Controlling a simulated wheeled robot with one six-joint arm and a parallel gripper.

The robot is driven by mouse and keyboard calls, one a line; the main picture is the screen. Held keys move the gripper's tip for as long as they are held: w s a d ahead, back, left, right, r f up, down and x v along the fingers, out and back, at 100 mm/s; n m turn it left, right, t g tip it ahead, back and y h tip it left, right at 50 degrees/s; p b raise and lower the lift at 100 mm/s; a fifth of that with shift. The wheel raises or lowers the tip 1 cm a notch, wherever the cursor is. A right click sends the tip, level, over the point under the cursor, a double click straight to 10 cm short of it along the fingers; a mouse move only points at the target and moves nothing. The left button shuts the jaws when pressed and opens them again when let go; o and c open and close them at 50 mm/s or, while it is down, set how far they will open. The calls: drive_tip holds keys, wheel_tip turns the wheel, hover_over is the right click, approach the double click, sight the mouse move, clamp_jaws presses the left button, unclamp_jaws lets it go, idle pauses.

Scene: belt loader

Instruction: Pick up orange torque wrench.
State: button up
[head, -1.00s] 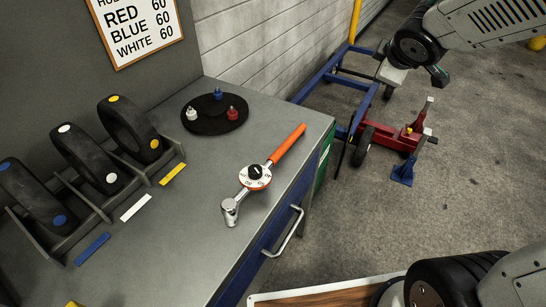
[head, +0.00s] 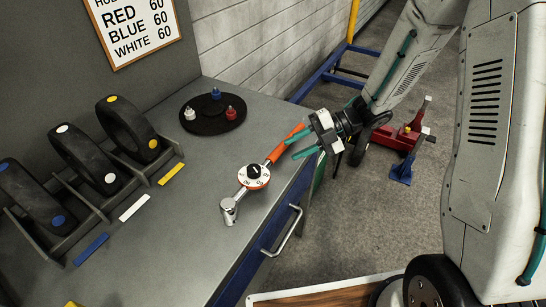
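The orange torque wrench (head: 276,156) lies on the grey workbench top. Its orange handle points up and right toward the bench's right edge, and its silver head (head: 229,210) points down and left. A round dial sits along its shaft. My gripper (head: 299,145) is at the handle's far end, with teal fingers spread apart. One finger is by the upper end of the handle and the other is in front, on the near side. The fingers overlap the handle end in this view; I cannot tell whether they touch it.
A round black tray (head: 212,113) with white, blue and red pieces is behind the wrench. Several wheels (head: 81,158) stand in racks at left, with blue, white and yellow labels. A red jack (head: 404,140) stands on the floor beyond the bench.

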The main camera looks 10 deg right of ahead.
sight(279, 154)
drive_tip(key=x, duration=0.5)
drive_tip(key=shift+w+f, duration=0.15)
clamp_jaws()
